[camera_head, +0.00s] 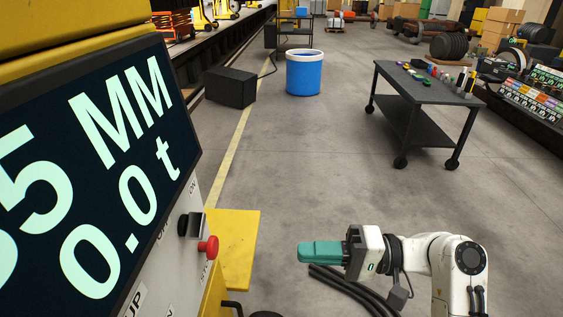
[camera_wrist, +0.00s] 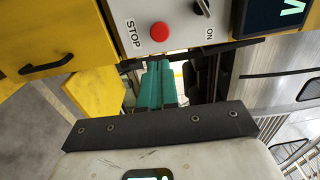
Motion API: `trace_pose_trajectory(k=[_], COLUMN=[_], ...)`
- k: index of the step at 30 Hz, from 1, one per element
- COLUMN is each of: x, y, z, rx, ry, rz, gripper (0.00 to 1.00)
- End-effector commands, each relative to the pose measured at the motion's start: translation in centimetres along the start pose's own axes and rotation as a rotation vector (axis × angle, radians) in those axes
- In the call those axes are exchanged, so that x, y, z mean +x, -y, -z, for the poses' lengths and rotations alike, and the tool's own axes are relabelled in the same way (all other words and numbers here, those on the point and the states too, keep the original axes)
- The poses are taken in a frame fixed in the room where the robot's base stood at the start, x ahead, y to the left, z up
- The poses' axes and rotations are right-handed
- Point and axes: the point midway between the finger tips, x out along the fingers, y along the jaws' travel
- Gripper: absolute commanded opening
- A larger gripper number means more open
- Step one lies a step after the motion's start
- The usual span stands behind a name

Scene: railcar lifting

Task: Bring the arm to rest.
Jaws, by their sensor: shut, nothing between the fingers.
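My gripper (camera_head: 303,252) has teal fingers closed together, with nothing between them. In the head view my white arm reaches in from the lower right, and the fingers point left toward the yellow control cabinet. The gripper is apart from the cabinet in that view. In the wrist view the teal fingers (camera_wrist: 158,68) show just below the control panel (camera_wrist: 170,25). The panel carries a red stop button (camera_wrist: 159,32) and a black switch (camera_wrist: 203,7). The red button also shows in the head view (camera_head: 208,247), left of my gripper.
A large display (camera_head: 100,170) fills the left side. A yellow ledge (camera_head: 236,250) juts out below it. Black hoses (camera_head: 345,285) lie under my gripper. A black cart (camera_head: 425,90), a blue bin (camera_head: 304,72) and a black box (camera_head: 231,87) stand farther back. The middle floor is clear.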

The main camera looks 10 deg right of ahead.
Motion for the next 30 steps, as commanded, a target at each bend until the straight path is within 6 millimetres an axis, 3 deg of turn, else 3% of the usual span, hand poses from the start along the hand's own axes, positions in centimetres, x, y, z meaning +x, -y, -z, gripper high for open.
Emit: trace_pose_trajectory(k=[2,5,11,15,18,21,24,30], x=[0.0,-0.1,-2.4,-5.9,-9.0,-12.6,-15.9,-20.4], y=[0.0,-2.8,-12.8,-19.2,-22.6,-24.9,-25.9,-26.0], z=[0.0,-0.6,-3.7,-7.4,-10.6,-14.0,-17.1,-21.2], rx=[0.0,-0.003,-0.039,-0.076,-0.104,-0.129,-0.152,-0.177], ry=[0.0,-0.032,-0.127,-0.149,-0.138,-0.106,-0.06,0.019], rz=[0.0,-0.077,-0.415,-0.699,-0.903,-1.107,-1.287,-1.519], gripper=[0.0,0.0,0.0,0.0,0.0,0.0,0.0,0.0])
